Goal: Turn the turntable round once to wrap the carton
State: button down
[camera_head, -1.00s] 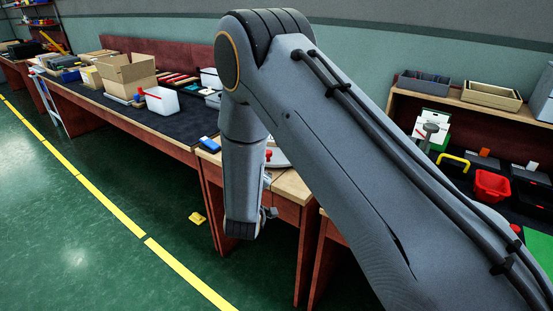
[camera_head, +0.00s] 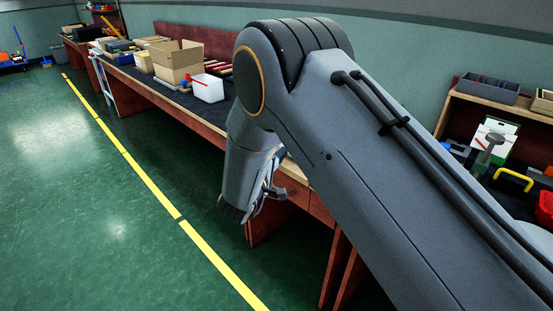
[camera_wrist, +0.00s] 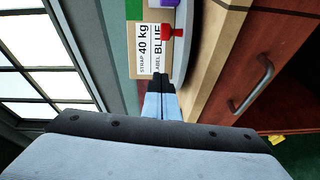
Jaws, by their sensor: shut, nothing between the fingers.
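In the wrist view, which lies sideways, my gripper (camera_wrist: 161,78) is shut and empty, its dark tips together. The turntable (camera_wrist: 183,62) shows as a pale grey curved rim along the wooden table edge. A red knob (camera_wrist: 170,32) is at the rim, beyond my fingertips and apart from them. A tan face (camera_wrist: 134,62) with white printed labels reading "STRAP 40 kg" and "LABEL BLUE" stands behind; I cannot tell if it is the wrapped carton. In the head view my arm hides the turntable.
A wooden bench edge (camera_wrist: 225,50) and red drawer front with a metal handle (camera_wrist: 253,88) run along the right of the wrist view. In the head view, a long bench holds an open cardboard box (camera_head: 178,62) and a white box (camera_head: 207,88).

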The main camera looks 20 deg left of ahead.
jog(key=w, duration=0.3)
jog(key=shift+w+d, duration=0.2)
jog(key=shift+w, duration=0.15)
jog(key=d, duration=0.1)
jog(key=w+d+p, duration=0.1)
jog(key=d, duration=0.1)
jog(key=shift+f, duration=0.2)
jog(key=shift+w+d+f, duration=0.1)
jog(key=shift+d+f, duration=0.05)
jog(key=shift+d, duration=0.35)
